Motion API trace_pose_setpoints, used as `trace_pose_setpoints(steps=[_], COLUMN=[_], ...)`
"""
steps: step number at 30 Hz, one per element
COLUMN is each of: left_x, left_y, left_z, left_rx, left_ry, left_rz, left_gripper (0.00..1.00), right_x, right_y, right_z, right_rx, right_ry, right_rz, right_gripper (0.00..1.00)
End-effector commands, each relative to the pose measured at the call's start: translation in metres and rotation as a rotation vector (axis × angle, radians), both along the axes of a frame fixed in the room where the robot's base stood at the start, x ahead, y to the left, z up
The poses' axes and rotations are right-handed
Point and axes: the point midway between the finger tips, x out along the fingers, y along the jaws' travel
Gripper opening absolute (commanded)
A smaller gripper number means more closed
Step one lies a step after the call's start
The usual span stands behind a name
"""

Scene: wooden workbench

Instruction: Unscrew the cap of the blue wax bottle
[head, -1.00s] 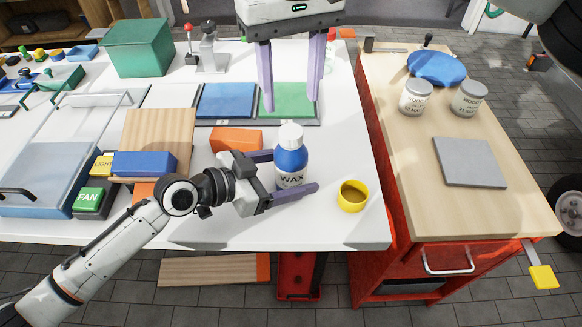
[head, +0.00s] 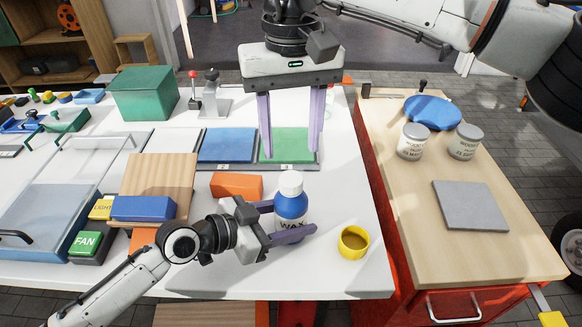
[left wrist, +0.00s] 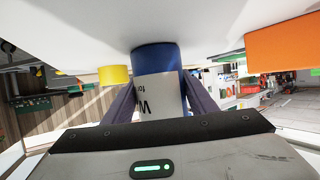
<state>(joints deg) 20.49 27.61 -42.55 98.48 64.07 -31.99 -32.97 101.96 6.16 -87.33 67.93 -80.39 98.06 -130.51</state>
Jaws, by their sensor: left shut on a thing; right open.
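The blue wax bottle (head: 291,207) stands upright on the white table, with its white cap (head: 290,183) on top. My left gripper (head: 283,220) is shut around the bottle's body from the left. In the left wrist view the bottle (left wrist: 157,85) shows upside down between the two fingers, its cap out of sight. My right gripper (head: 290,152) is open and empty, fingers pointing down, above and behind the bottle. It appears in front of the green mat, clear of the cap.
A yellow ring-shaped cup (head: 353,242) stands right of the bottle. An orange block (head: 236,186) lies behind it to the left. Blue (head: 226,145) and green (head: 290,144) pads lie at the back. The wooden bench (head: 430,240) at right holds two jars and a grey plate.

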Motion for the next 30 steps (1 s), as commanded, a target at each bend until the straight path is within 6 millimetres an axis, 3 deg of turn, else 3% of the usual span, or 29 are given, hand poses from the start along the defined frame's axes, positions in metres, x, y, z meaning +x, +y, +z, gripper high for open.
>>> trace_pose_setpoints(steps=[30], left_x=[-0.0002], left_y=[0.0], left_z=[-0.0003], left_rx=[0.0], left_ry=[0.001], left_rz=[0.0], left_gripper=[0.0], right_x=[-0.0001], right_y=[0.0002], right_z=[-0.0001], right_rx=[0.0], right_ry=[0.0], right_rz=[-2.278], right_gripper=[0.48])
